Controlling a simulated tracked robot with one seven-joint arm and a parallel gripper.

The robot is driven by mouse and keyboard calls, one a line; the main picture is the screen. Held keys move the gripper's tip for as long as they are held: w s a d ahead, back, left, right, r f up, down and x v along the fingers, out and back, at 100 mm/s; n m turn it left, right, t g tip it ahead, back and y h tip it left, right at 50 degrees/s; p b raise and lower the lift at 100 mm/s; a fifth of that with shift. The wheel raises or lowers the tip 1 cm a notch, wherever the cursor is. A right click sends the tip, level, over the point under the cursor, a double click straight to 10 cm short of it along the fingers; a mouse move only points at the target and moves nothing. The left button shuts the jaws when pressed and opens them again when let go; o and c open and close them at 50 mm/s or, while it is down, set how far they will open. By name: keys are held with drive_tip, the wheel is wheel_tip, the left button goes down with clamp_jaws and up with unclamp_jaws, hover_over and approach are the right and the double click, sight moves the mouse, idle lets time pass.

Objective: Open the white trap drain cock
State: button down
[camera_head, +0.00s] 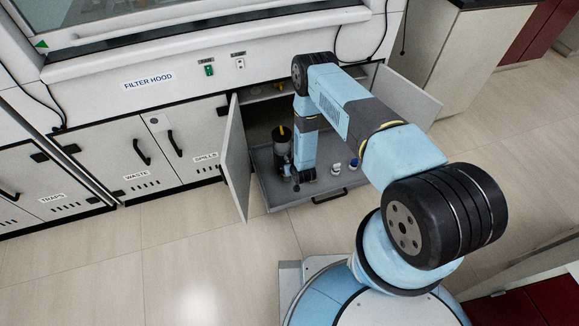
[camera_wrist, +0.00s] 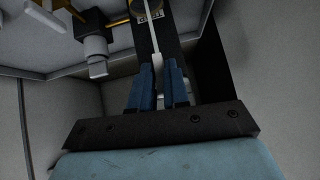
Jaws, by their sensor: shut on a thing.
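In the wrist view the blue fingers of my gripper (camera_wrist: 159,88) are closed around the lower end of a slim white lever (camera_wrist: 154,50). The lever runs up in front of a dark body with a small label (camera_wrist: 150,17), too small to read. I take this lever to be the drain cock's handle; its pivot is not clear. In the head view my arm reaches down into an open cabinet, beside a dark cylinder with a yellow top (camera_head: 282,135). My fingertips and the lever are too small to make out there.
The cabinet's left door (camera_head: 235,160) and right door (camera_head: 409,97) stand open. A grey pull-out tray (camera_head: 275,197) carries small white bottles (camera_head: 336,169) right of my arm. In the wrist view a white fitting (camera_wrist: 97,60) on brass-coloured pipe is left of my fingers.

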drive_tip(key=c, duration=1.2)
unclamp_jaws()
drive_tip(key=v, duration=1.3)
drive_tip(key=shift+s, duration=0.3)
drive_tip(key=shift+w+d+r, duration=0.1)
drive_tip(key=shift+r, duration=0.1)
